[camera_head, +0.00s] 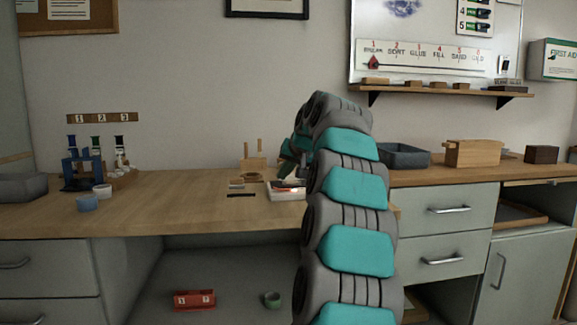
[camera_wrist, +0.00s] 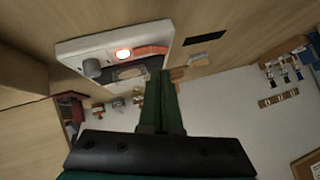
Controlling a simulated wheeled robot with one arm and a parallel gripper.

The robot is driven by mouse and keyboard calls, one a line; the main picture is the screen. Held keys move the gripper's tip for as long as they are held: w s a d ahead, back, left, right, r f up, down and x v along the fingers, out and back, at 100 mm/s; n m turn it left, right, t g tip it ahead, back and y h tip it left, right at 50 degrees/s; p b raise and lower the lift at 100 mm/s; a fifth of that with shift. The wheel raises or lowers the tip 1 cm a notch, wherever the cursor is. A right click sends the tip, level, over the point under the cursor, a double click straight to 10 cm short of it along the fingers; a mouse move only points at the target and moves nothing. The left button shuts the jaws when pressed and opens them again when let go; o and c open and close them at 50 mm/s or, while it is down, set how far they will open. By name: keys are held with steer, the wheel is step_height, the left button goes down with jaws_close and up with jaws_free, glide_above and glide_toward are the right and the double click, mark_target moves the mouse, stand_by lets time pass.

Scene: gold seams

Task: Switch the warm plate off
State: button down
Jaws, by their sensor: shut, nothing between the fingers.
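The warm plate is a white box (camera_head: 281,195) on the wooden bench in the head view, partly hidden by my arm. In the head view the fingertips are hidden by my arm.
A wooden stand (camera_head: 254,163) and a round brown dish (camera_head: 250,177) are near the plate. A dark flat bar (camera_head: 241,195) lies left of it. A blue bottle rack (camera_head: 82,172) stands at the far left. A dark tray (camera_head: 405,156) is at right.

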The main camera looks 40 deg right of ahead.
mark_target(278, 188)
steer(key=shift+w+a+f, duration=0.1)
steer(key=shift+a+f, duration=0.05)
steer(key=shift+f, duration=0.45)
steer(key=shift+w+a+f, duration=0.1)
steer(key=shift+a+f, duration=0.05)
steer(key=shift+f, duration=0.4)
steer(key=shift+f, duration=0.1)
steer(key=shift+w+a+f+h, duration=0.1)
steer(key=shift+a+f+h, duration=0.1)
steer(key=shift+a+h, duration=0.1)
steer(key=shift+d, duration=0.2)
steer(key=shift+s+d, duration=0.45)
steer(key=shift+d, duration=0.15)
